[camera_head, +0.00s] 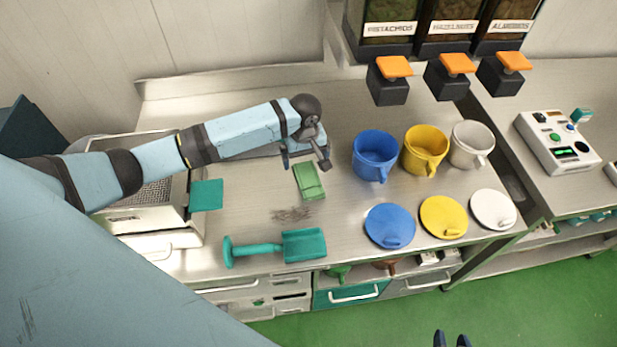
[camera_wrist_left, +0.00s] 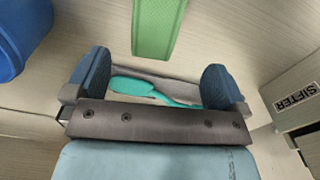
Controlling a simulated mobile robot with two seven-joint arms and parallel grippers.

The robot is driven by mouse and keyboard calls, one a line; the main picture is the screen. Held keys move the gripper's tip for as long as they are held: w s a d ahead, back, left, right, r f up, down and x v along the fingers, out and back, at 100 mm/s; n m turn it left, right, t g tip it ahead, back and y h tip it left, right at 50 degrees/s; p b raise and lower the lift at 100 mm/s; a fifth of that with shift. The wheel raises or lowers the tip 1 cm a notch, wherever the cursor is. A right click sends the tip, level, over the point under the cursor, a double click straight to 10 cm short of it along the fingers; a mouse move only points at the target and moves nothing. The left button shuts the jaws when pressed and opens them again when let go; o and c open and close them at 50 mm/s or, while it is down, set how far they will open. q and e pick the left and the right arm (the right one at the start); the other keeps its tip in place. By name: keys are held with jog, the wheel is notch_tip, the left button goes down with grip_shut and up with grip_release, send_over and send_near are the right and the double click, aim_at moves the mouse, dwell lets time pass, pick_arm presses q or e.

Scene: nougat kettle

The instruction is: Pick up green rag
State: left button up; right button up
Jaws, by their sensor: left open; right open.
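The green rag (camera_head: 309,181) lies folded on the steel counter, in the middle of the head view. In the left wrist view the rag (camera_wrist_left: 157,25) is a green strip at the top, beyond the fingers. My left gripper (camera_head: 306,160) is open and empty, at the far end of the rag in the head view. Its two blue fingers (camera_wrist_left: 153,82) are spread apart in the wrist view. My right gripper (camera_head: 452,340) shows only as dark fingertips at the bottom edge, open and away from the rag.
Blue (camera_head: 375,157), yellow (camera_head: 425,150) and white (camera_head: 471,145) mugs stand right of the rag, with matching lids in front. A teal scoop (camera_head: 275,248) lies nearer the front edge. A brown smear (camera_head: 292,214) marks the counter. A sifter (camera_head: 150,195) stands left.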

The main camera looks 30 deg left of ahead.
aim_at(307, 175)
pick_arm(q)
jog(key=f, duration=0.3)
jog(key=shift+w+f, duration=0.15)
jog(key=shift+w, duration=0.15)
jog(key=f+p, duration=0.1)
jog(key=f, duration=0.4)
jog(key=shift+d, duration=0.2)
jog(key=c, duration=1)
